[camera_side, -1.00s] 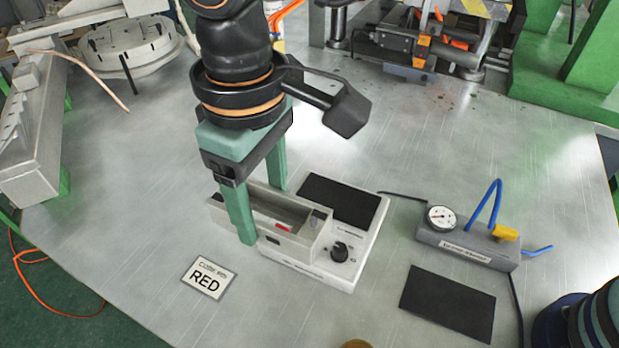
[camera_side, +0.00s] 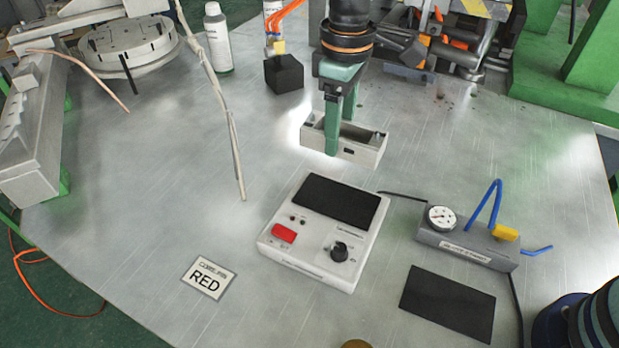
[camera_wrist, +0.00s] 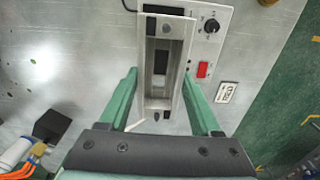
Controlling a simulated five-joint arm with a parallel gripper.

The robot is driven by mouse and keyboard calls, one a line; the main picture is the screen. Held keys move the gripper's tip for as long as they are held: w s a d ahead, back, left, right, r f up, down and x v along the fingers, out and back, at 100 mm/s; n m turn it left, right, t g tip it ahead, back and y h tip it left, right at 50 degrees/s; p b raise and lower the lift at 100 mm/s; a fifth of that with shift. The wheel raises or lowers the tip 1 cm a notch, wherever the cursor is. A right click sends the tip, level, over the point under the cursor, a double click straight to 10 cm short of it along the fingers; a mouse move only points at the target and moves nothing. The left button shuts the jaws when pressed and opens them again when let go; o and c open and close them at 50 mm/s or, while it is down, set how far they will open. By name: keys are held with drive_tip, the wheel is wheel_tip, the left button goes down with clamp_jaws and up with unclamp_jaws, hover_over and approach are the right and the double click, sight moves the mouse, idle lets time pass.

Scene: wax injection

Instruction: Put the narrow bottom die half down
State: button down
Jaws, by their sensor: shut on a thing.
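The die half (camera_side: 364,153) is a light grey, hollow, open-topped box. My gripper (camera_side: 341,138) is shut on it, with one green finger across its near wall and the other at the far side. In the wrist view the die half (camera_wrist: 173,92) lies lengthwise between the fingers (camera_wrist: 160,78), its open cavity facing the camera. It is roughly level, behind the white control box in the side view. I cannot tell whether its underside touches the table.
The white control box (camera_side: 280,257) has a black pad, red button and dial. A gauge block (camera_side: 465,248) and black mat (camera_side: 447,303) are at right. A black block (camera_side: 284,75) and white bottle (camera_side: 217,40) stand behind. A RED card (camera_side: 208,278) lies in front; bare table is at left.

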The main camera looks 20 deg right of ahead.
sight(334, 197)
wheel_tip(334, 197, down, 12)
drive_tip(key=shift+f, duration=0.2)
drive_tip(key=shift+f, duration=0.15)
idle(0.4)
drive_tip(key=shift+c, duration=0.5)
unclamp_jaws()
